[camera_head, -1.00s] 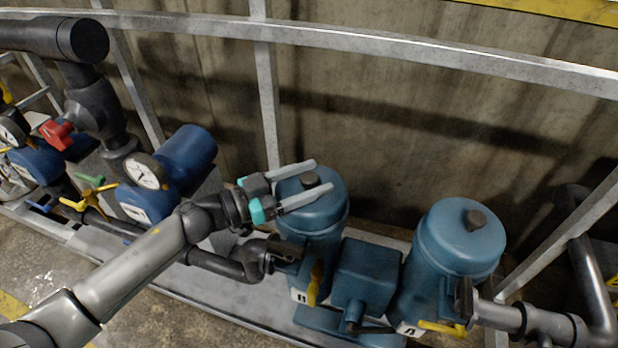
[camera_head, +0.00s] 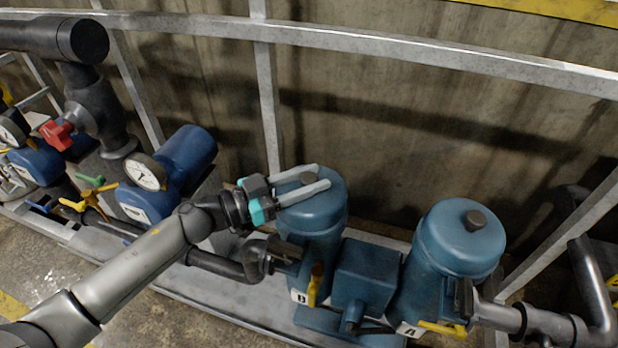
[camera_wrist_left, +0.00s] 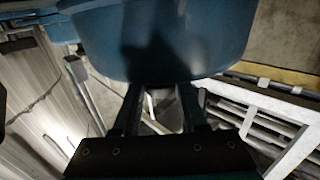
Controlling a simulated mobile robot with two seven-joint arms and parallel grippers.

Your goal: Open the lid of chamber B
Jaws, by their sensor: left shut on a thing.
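Chamber B (camera_head: 312,245) is the left of two blue cylinders and carries a white label B. Its rounded blue lid (camera_head: 325,205) sits on top with a dark knob (camera_head: 308,178) at its centre. My left gripper (camera_head: 320,177) reaches over the lid from the left, its two grey fingers shut on the knob, one on each side. The lid looks seated, with no gap visible. My right gripper is not in view.
Chamber A (camera_head: 445,260) stands to the right, its lid on, with a blue box (camera_head: 365,275) between the two. Yellow handles (camera_head: 315,285) hang at the front. A metal railing (camera_head: 400,48) and concrete wall are behind. Gauges and pipes stand at the left.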

